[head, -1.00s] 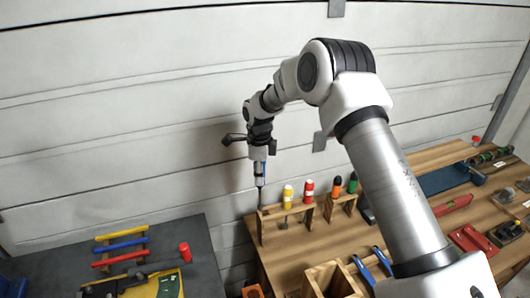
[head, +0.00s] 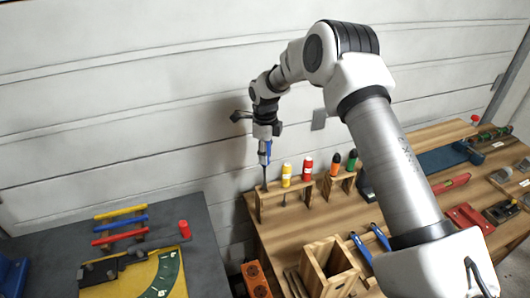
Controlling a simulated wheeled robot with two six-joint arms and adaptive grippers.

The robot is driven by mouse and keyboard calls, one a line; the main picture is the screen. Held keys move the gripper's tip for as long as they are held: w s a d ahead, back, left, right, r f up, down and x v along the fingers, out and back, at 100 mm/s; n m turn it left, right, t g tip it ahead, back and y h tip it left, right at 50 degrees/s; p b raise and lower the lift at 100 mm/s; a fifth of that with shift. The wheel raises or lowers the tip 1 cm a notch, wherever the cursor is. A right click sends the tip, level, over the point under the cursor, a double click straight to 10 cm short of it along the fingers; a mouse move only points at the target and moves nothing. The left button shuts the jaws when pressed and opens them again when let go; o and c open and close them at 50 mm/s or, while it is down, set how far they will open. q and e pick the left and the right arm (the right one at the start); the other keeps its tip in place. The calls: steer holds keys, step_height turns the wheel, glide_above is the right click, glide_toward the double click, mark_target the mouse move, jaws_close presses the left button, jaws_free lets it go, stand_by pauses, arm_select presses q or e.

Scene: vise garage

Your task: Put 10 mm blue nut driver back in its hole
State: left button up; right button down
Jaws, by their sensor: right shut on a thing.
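My right gripper (head: 265,134) is shut on the blue nut driver (head: 266,150), which hangs upright with its thin shaft pointing down. The shaft's lower end is at the left end of the wooden rack (head: 264,209) in the head view. I cannot tell whether the tip is in a hole or just above or behind the rack. A yellow driver (head: 286,171) and a red driver (head: 308,166) stand upright in the same rack, to the right of the blue one. My left gripper is not in view.
A second small rack holds an orange driver (head: 335,160) and a green driver (head: 351,158). An open wooden box (head: 320,263) stands in front, beside blue-handled pliers (head: 361,248). A grey bench (head: 204,257) lies left across a gap. The white garage door (head: 120,100) is close behind.

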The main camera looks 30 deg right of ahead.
mark_target(265, 167)
steer(key=shift+w+a+p, duration=0.1)
steer(key=shift+p, duration=0.2)
steer(key=shift+f, duration=0.15)
steer(key=shift+f+b, duration=1.1)
steer(key=shift+f, duration=1.55)
steer(key=shift+f+b, duration=0.55)
steer(key=shift+f, duration=1.3)
